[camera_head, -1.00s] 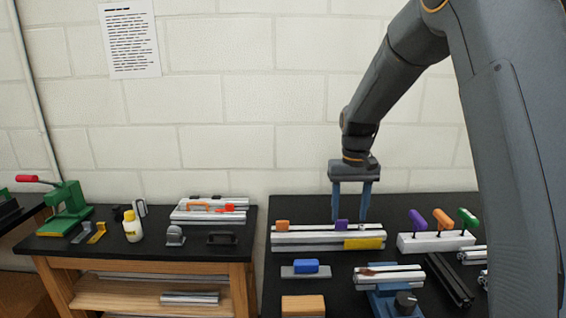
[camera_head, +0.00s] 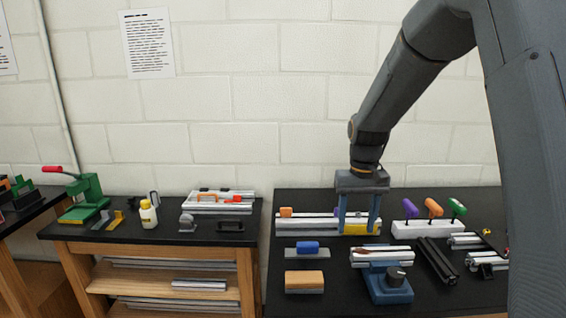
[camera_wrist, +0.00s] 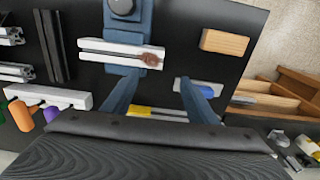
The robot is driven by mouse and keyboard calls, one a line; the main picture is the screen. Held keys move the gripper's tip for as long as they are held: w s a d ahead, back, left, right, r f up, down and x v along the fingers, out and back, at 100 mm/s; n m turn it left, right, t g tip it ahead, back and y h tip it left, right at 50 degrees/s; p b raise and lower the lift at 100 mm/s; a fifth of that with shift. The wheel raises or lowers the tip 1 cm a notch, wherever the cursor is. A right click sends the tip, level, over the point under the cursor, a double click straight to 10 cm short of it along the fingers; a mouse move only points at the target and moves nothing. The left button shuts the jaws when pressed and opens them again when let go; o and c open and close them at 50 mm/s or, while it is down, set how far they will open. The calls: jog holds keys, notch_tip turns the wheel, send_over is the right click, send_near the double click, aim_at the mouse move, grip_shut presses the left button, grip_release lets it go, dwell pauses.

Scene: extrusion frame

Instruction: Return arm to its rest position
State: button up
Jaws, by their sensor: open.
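My gripper (camera_head: 359,228) is open with its two blue fingers pointing down. It hangs over the black table (camera_head: 330,297), in front of or above the white extrusion rail (camera_head: 300,227) with the orange and yellow pieces. In the wrist view the fingers (camera_wrist: 155,103) stand well apart with nothing held between them. My arm comes down from the upper right in the head view, bent at the elbow. Whether the fingertips touch the rail cannot be told.
A blue vise (camera_head: 388,287) holds a light rail (camera_head: 372,256) near the gripper. A blue-topped block (camera_head: 308,248) and a wooden block (camera_head: 304,281) lie left of it. A white rack (camera_head: 428,229) with purple, orange and green handles stands right. The left bench holds a green press (camera_head: 88,197).

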jog(key=s+f+b, duration=0.1)
jog(key=s+f, duration=0.2)
jog(key=s, duration=0.7)
jog(key=s+f+t+b, duration=0.1)
jog(key=s+f, duration=0.3)
jog(key=s, duration=0.7)
jog(key=shift+s, duration=0.3)
